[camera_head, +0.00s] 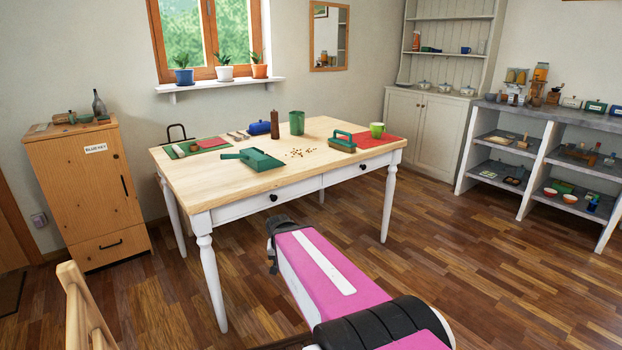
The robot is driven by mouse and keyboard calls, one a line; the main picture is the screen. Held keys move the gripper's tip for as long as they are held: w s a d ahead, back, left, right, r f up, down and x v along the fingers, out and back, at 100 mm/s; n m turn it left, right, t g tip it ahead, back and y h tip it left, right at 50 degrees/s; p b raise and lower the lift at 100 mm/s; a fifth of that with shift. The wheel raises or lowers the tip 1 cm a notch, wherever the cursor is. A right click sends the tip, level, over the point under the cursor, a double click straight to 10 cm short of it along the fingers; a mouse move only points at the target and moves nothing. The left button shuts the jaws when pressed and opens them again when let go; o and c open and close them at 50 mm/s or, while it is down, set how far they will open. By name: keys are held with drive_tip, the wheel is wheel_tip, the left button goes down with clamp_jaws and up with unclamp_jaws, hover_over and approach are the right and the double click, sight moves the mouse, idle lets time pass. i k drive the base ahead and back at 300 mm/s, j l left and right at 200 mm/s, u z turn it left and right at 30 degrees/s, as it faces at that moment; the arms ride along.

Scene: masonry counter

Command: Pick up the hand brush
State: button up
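The hand brush (343,142), with a green handle and a brown lower part, lies on the wooden table (225,178) toward its right side. My arm comes in from the bottom right, pink and white. Its dark end, where my gripper (272,246) appears to be, is in front of the table and well short of the brush. The fingers cannot be made out, so I cannot tell whether they are open or shut. A green dustpan (258,159) lies left of the brush, with scattered crumbs (301,153) between them.
A light green cup (376,130) and red mat (372,142) are close right of the brush. A darker green cup (297,123), brown mill (275,124) and blue covered dish (260,128) stand behind. A wooden chair (82,310) is at lower left. The floor right of the table is clear.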

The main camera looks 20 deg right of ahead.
sight(349, 146)
drive_tip(key=i+l, duration=0.2)
drive_tip(key=l, duration=0.15)
drive_tip(key=i+l, duration=0.2)
drive_tip(key=l, duration=0.2)
drive_tip(key=i+l, duration=0.45)
drive_tip(key=l, duration=0.25)
drive_tip(key=l+z, duration=0.05)
